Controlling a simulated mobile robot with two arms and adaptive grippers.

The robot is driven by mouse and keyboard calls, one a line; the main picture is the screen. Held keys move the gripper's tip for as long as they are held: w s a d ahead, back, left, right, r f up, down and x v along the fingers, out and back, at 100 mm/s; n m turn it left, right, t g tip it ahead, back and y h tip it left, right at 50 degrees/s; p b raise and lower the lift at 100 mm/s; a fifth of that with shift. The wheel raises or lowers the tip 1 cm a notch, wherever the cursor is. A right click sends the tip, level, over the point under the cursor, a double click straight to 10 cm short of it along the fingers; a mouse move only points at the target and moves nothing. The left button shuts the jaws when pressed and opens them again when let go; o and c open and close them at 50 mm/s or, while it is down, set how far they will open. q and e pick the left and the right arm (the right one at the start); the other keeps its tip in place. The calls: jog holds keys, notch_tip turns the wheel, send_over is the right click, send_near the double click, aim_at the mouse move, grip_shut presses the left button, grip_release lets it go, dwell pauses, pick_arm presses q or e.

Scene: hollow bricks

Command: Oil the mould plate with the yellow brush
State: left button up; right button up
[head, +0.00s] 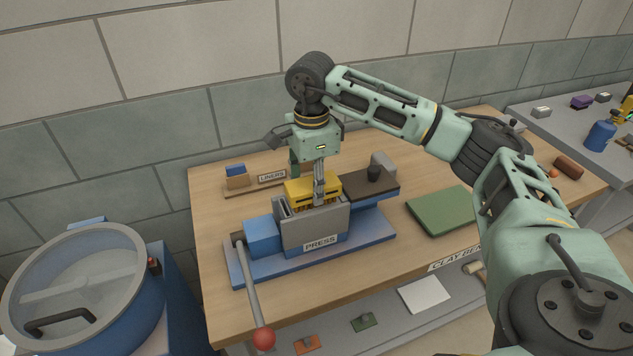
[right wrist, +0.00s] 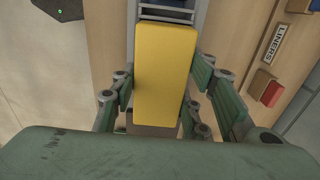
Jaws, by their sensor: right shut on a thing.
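My right gripper (head: 320,180) points down over the press (head: 320,243) and is shut on the yellow brush (head: 298,187). The brush's yellow block fills the middle of the right wrist view (right wrist: 166,75), between the green finger pads. In the head view its brown bristles show at the mouth of the grey mould box (head: 310,231). I cannot tell whether they touch anything inside. The inside of the box is hidden by its walls and the brush, so I cannot make out the mould plate. My left gripper is not in view.
The lever with a red ball (head: 263,338) sticks out front left. A green mat (head: 440,210) lies to the right. A liners holder (head: 238,181) stands behind, and a blue drum (head: 115,300) stands left.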

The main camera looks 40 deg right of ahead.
jog(key=shift+w+a, duration=0.15)
jog(key=shift+a, duration=0.25)
jog(key=shift+d, duration=0.2)
jog(key=shift+s+d, duration=0.25)
jog(key=shift+d, duration=0.5)
jog(key=shift+a, duration=0.2)
jog(key=shift+w+a+f, duration=0.1)
jog(key=shift+w+a, duration=0.05)
jog(key=shift+a, duration=0.65)
jog(key=shift+d, duration=0.15)
jog(key=shift+d+b, duration=0.3)
jog(key=shift+d, duration=0.5)
